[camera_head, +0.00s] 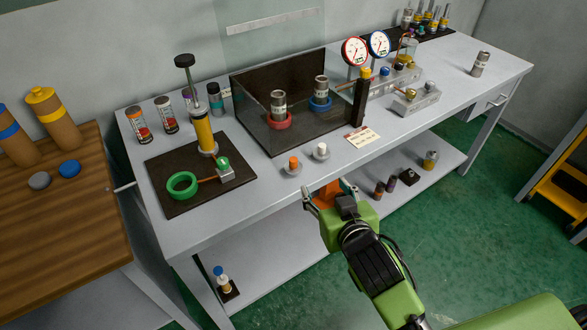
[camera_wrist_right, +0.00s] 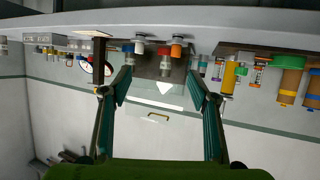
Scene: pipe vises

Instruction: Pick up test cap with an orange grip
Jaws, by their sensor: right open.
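The test cap with an orange grip (camera_head: 294,162) stands on a small grey base at the front edge of the grey workbench (camera_head: 232,226). It also shows in the right wrist view (camera_wrist_right: 177,42), which is upside down. A similar cap with a white grip (camera_head: 320,151) stands to its right. My right gripper (camera_head: 327,189) is open and empty, in front of the bench edge and apart from both caps. In the wrist view its two fingers (camera_wrist_right: 160,80) are spread wide. My left gripper is not in view.
A dark glass-fronted tank (camera_head: 325,128) with a red and a blue vise stands behind the caps. A dark mat (camera_head: 180,206) with a yellow pump and a green ring lies left. An orange object (camera_head: 328,194) shows between my fingers, seemingly below the benchtop. A wooden table (camera_head: 90,245) stands left.

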